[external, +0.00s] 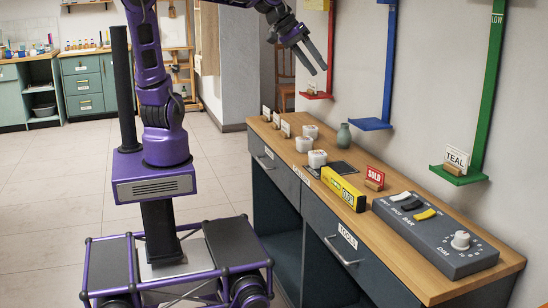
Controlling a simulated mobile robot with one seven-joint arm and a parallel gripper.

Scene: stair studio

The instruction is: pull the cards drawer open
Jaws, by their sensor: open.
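A wooden-topped counter (400,255) with dark grey drawer fronts runs along the right wall. The far drawer front (283,170) has a bar handle (263,160) and looks shut; its label is too small to read. A nearer drawer front has a TOOLS label (347,235) and a bar handle (342,252), and looks shut. I cannot make out which drawer is the cards drawer. My gripper (319,72) is open and empty, with its fingers pointing down and right. It is high above the far part of the counter, apart from the drawer handles.
Coloured wall strips carry small ledges (459,174). The tiled floor (60,190) at left is clear.

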